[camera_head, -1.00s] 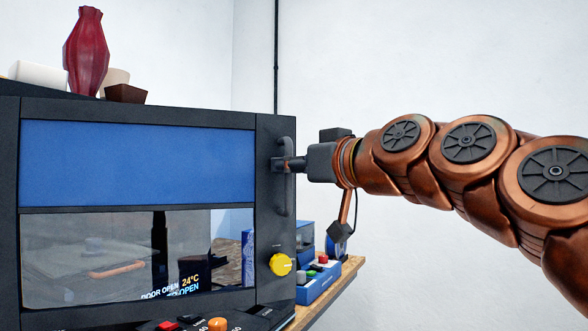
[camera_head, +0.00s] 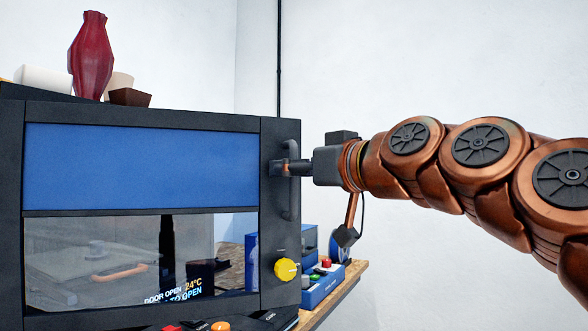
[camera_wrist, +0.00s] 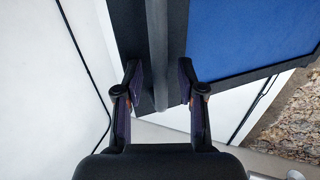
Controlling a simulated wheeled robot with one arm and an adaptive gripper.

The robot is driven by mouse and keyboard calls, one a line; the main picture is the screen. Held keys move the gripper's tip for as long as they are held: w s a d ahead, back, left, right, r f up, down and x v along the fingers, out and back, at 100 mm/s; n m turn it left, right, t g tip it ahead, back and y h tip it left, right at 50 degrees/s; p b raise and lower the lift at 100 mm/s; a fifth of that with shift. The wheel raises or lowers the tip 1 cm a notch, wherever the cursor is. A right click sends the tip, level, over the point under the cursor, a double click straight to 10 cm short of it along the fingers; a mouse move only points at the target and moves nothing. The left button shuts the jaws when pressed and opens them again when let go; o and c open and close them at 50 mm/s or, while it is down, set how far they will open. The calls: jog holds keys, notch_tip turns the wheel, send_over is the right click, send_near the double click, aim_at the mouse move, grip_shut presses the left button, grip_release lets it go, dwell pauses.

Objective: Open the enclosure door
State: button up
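The enclosure door is a dark-framed panel with a blue upper part (camera_head: 140,166) and a clear window below, at the left in the head view; its blue part also shows in the wrist view (camera_wrist: 245,35). A dark vertical bar handle (camera_head: 291,205) is on its right edge. My gripper (camera_head: 287,168) is at the upper half of the handle. In the wrist view the handle (camera_wrist: 159,65) runs between the two fingers of my gripper (camera_wrist: 159,85), with gaps visible beside it. The fingers look open around it. I cannot tell whether the door is ajar.
A yellow knob (camera_head: 286,269) is below the handle. A blue box with coloured buttons (camera_head: 322,286) stands on the wooden bench (camera_head: 345,278) at the right. A red vase (camera_head: 90,55) and bowls stand on top. Right of the bench is white wall and free room.

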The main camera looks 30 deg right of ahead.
jog(key=shift+r, duration=4.9)
jog(key=shift+c, duration=0.2)
